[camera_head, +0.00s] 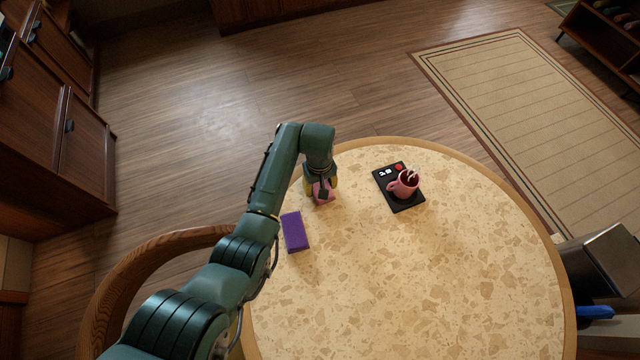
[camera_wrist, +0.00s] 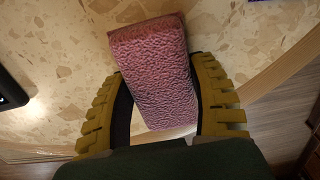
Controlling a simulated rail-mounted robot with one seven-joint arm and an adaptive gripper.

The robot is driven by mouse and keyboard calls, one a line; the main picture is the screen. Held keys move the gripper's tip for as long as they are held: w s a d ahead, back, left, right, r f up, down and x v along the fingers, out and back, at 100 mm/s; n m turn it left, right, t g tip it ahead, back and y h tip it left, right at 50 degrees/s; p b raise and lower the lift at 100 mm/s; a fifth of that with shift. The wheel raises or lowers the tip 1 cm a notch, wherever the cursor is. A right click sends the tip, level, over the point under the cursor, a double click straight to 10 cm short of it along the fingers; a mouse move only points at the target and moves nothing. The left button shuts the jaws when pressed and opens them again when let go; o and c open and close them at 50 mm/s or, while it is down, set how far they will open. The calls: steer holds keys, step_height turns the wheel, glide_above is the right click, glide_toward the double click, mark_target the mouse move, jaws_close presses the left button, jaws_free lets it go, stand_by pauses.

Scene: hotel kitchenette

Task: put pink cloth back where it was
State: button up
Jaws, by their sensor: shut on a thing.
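The pink cloth (camera_wrist: 152,70) is a folded, textured block seen large in the wrist view, between the two yellow fingers of my gripper (camera_wrist: 165,115). In the head view the pink cloth (camera_head: 322,191) shows under my gripper (camera_head: 321,194), near the far left rim of the round table (camera_head: 450,270). My gripper is shut on the cloth. I cannot tell whether the cloth touches the tabletop. Its lower end is partly hidden by the gripper.
A purple block (camera_head: 294,232) lies on the table left of the cloth, nearer the chair (camera_head: 165,245). The table's middle and front are clear.

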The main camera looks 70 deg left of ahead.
steer(key=shift+f, duration=0.15)
steer(key=o, duration=1.2)
